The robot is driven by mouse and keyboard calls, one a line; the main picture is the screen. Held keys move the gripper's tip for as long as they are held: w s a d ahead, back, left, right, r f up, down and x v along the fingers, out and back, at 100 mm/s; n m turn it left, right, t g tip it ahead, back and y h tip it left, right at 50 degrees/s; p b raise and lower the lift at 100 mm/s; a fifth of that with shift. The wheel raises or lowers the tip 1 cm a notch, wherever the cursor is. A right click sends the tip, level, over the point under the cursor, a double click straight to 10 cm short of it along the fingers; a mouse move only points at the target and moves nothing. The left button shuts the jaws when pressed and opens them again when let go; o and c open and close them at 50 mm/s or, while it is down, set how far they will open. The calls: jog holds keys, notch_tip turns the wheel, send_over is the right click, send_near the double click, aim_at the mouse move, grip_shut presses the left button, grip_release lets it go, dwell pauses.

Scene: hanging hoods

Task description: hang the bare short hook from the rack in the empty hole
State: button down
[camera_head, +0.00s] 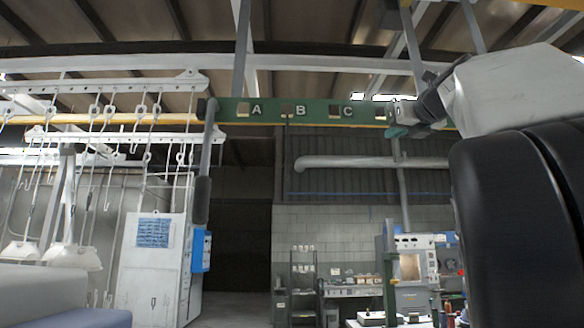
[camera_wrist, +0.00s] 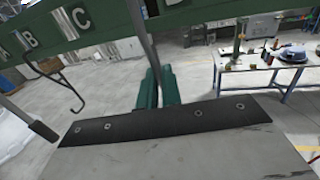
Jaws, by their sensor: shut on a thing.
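The green rack bar (camera_head: 318,112) hangs overhead, with cut-out holes beside letters A, B and C. In the wrist view the bar (camera_wrist: 100,24) crosses the top left. My gripper (camera_head: 405,129) is at the bar's right end, just below it. Its green fingers (camera_wrist: 158,88) are shut on a thin grey rod, the short hook (camera_wrist: 147,42). The rod rises past the bar; its top is cut off, so I cannot tell whether it sits in a hole.
A grey post with a dark sleeve (camera_head: 203,200) hangs at the bar's left end. White racks of hooks with hoods (camera_head: 75,255) stand at the left. A workbench (camera_wrist: 262,62) stands beyond on the floor.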

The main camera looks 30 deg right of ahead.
jog(key=shift+w, duration=0.2)
jog(key=shift+x, duration=0.95)
jog(key=shift+x, duration=1.5)
jog(key=shift+f, duration=1.3)
jog(key=c, duration=1.5)
grip_release()
